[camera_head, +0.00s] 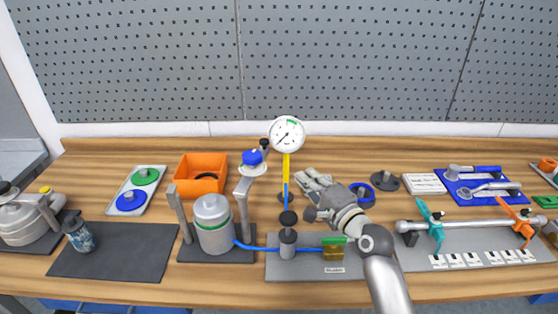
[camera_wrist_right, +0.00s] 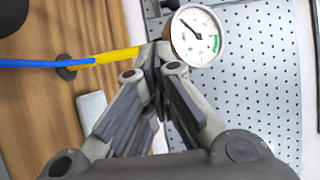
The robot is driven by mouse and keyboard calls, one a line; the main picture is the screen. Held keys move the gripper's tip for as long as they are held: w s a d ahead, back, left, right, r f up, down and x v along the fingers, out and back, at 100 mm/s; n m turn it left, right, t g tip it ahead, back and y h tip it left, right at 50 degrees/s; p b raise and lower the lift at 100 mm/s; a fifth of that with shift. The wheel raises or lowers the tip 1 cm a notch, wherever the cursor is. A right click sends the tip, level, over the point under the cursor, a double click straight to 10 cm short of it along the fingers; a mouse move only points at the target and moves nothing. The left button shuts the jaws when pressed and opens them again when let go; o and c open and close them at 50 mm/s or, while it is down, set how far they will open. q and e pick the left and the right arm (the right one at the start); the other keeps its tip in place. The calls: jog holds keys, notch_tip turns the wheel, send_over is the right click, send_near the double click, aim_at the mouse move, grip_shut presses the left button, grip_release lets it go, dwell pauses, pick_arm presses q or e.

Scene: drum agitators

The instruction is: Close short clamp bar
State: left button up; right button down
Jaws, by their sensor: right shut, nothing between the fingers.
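A silver drum (camera_head: 213,225) with a green band stands between two grey posts left of centre. From its right post a short grey bar (camera_head: 243,192) rises, with a blue cap on a pale disc (camera_head: 253,160) near its top; it appears raised rather than lying across the drum. I cannot clearly tell the hinge. My right gripper (camera_head: 304,178) is right of this bar, beside the yellow and blue gauge stem (camera_head: 286,175). Its fingers are shut and empty; in the wrist view the fingertips (camera_wrist_right: 158,58) are close to the gauge (camera_wrist_right: 198,36). My left gripper is not in view.
A blue hose (camera_head: 262,248) runs from the drum to a grey fitting plate (camera_head: 300,268). An orange bin (camera_head: 200,175) stands behind the drum. A dark mat (camera_head: 115,252) lies to the left. A clamp rail (camera_head: 470,223) is to the right, and a pegboard (camera_head: 340,60) is behind.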

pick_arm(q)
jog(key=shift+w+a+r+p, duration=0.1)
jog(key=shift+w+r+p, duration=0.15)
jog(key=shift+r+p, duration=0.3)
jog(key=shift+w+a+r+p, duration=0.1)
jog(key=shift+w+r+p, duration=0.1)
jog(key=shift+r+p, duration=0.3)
pick_arm(e)
jog(key=w+a, duration=0.6)
jog(key=a, duration=0.1)
jog(key=shift+w+f, duration=0.15)
jog(key=shift+w, duration=0.2)
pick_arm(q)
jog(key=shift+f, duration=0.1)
